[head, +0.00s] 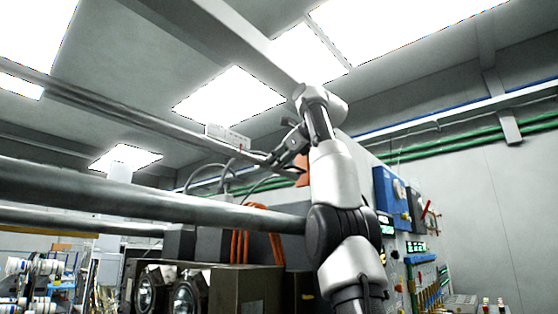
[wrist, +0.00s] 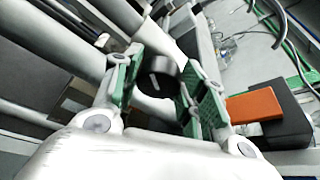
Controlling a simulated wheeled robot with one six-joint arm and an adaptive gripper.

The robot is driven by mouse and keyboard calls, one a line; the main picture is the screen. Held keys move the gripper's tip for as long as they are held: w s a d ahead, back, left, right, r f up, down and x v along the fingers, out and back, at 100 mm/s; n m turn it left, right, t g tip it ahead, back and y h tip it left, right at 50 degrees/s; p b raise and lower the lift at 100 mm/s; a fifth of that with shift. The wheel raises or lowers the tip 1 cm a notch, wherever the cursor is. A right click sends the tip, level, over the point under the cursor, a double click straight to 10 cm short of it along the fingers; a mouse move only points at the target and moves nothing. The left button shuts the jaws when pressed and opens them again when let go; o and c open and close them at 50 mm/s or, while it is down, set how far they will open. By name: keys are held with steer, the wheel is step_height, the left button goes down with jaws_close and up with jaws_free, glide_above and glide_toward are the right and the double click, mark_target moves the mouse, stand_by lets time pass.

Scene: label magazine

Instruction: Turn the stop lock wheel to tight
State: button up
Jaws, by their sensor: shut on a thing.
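The stop lock wheel, a dark round knob with a pale mark on its face (wrist: 157,70), shows in the wrist view at the upper middle. My gripper (wrist: 160,82) has its green-padded fingers on either side of the wheel and is shut on it. Part of the wheel's rim is hidden by the fingers. In the head view my gripper (head: 272,160) is small and high at the end of my raised arm, among grey rails. The wheel cannot be made out there, and the mark's meaning cannot be read.
Thick grey rails (head: 150,197) cross the left of the head view, close to my arm. An orange block (wrist: 254,106) and a dark box (wrist: 292,120) lie right of my fingers in the wrist view. A wall panel with blue boxes (head: 388,192) stands at right.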

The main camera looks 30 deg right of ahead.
steer(key=shift+d+f, duration=0.1)
steer(key=shift+f, duration=0.1)
steer(key=o, duration=1)
steer(key=shift+d, duration=0.1)
steer(key=shift+o, duration=0.2)
steer(key=shift+s+r, duration=0.1)
steer(key=s+d, duration=0.2)
steer(key=s, duration=1.2)
steer(key=shift+s+r, duration=0.3)
steer(key=shift+r, duration=0.15)
